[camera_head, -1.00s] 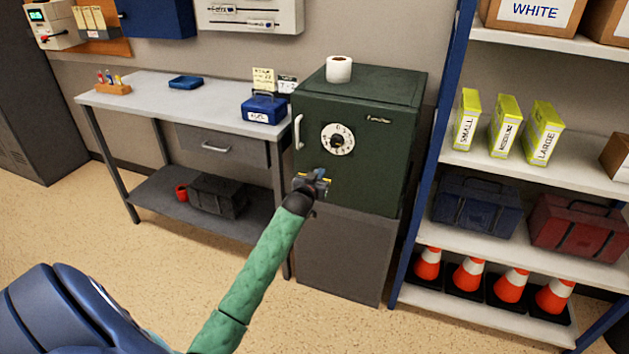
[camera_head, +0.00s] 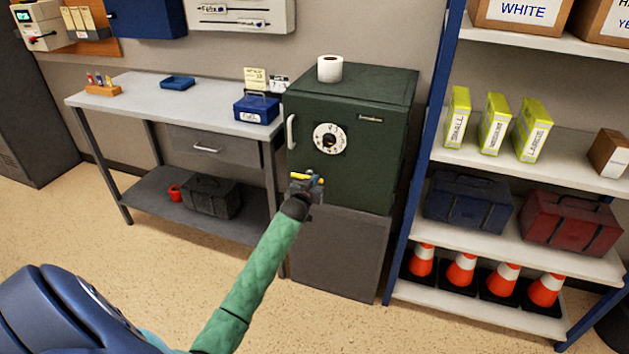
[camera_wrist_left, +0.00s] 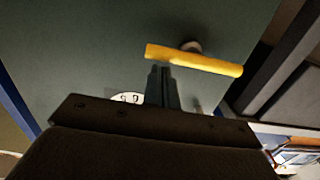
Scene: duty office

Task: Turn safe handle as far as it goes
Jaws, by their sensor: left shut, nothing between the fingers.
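The dark green safe (camera_head: 360,175) stands on a grey cabinet, its door facing me. A white dial (camera_head: 330,138) is on the door; part of it shows in the wrist view (camera_wrist_left: 127,97). A yellow bar handle (camera_head: 301,175) is below the dial, partly hidden by my left gripper (camera_head: 312,187). In the wrist view the yellow bar handle (camera_wrist_left: 195,60) crosses just past the tips of my left gripper (camera_wrist_left: 160,70). The fingers are shut together with nothing between them. Whether they touch the bar cannot be told. My right gripper is out of view.
A workbench (camera_head: 160,107) is to the left. A shelf unit (camera_head: 540,255) is close on the right. The floor in front is clear.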

